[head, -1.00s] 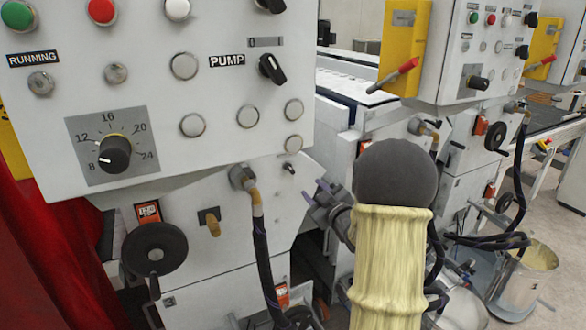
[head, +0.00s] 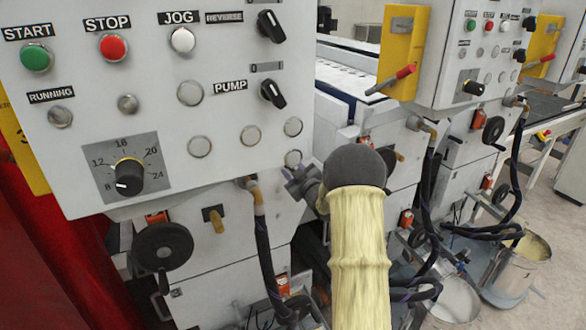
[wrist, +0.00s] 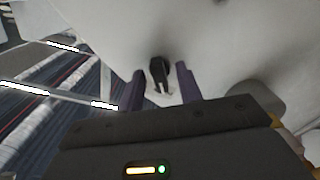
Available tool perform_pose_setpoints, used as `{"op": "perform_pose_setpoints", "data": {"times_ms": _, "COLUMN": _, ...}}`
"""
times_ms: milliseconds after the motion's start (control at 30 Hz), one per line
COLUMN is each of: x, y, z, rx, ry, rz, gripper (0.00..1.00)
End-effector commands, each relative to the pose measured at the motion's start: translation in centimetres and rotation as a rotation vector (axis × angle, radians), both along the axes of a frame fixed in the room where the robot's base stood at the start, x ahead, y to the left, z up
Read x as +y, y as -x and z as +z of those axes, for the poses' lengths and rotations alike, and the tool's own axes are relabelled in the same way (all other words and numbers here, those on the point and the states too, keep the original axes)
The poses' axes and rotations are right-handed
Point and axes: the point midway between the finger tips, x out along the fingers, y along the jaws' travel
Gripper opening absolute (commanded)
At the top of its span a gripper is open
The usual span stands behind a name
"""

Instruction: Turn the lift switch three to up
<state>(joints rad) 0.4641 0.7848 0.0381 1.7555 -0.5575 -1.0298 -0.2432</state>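In the wrist view a small dark switch (wrist: 160,70) sits on a white machine surface, just ahead of and between the fingertips of my gripper (wrist: 161,84). The two purplish fingers stand apart on either side of it, with gaps showing. I cannot tell how far in depth they are from the switch. No label on it is readable. In the head view my gripper (head: 297,183) is at the lower right edge of the near machine, under its control panel (head: 215,120). The small switch is hidden there behind the gripper.
The panel carries a PUMP knob (head: 272,93), a round dial (head: 128,177) and several buttons. A hose (head: 264,250) hangs just left of my gripper. A black handwheel (head: 162,247) is lower left. Metal buckets (head: 520,265) stand on the floor at right.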

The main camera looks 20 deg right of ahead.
Motion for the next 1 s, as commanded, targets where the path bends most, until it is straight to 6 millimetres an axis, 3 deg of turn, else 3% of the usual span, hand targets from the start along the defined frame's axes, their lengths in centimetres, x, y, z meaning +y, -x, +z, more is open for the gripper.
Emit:
{"op": "perform_pose_setpoints", "data": {"times_ms": 133, "x": 0.01, "y": 0.02, "z": -0.02, "rx": 0.0, "ry": 0.0, "rz": 0.0, "gripper": 0.35}}
{"op": "perform_pose_setpoints", "data": {"times_ms": 300, "x": 0.0, "y": 0.04, "z": 0.0, "rx": -0.001, "ry": 0.0, "rz": 0.0, "gripper": 0.02}}
{"op": "perform_pose_setpoints", "data": {"times_ms": 333, "x": 0.01, "y": 0.04, "z": 0.0, "rx": -0.001, "ry": 0.0, "rz": 0.0, "gripper": 0.0}}
{"op": "perform_pose_setpoints", "data": {"times_ms": 667, "x": -0.01, "y": 0.06, "z": -0.05, "rx": 0.0, "ry": -0.017, "rz": 0.0, "gripper": 0.0}}
{"op": "perform_pose_setpoints", "data": {"times_ms": 1000, "x": -0.03, "y": 0.07, "z": -0.25, "rx": 0.003, "ry": -0.161, "rz": 0.0, "gripper": 0.0}}
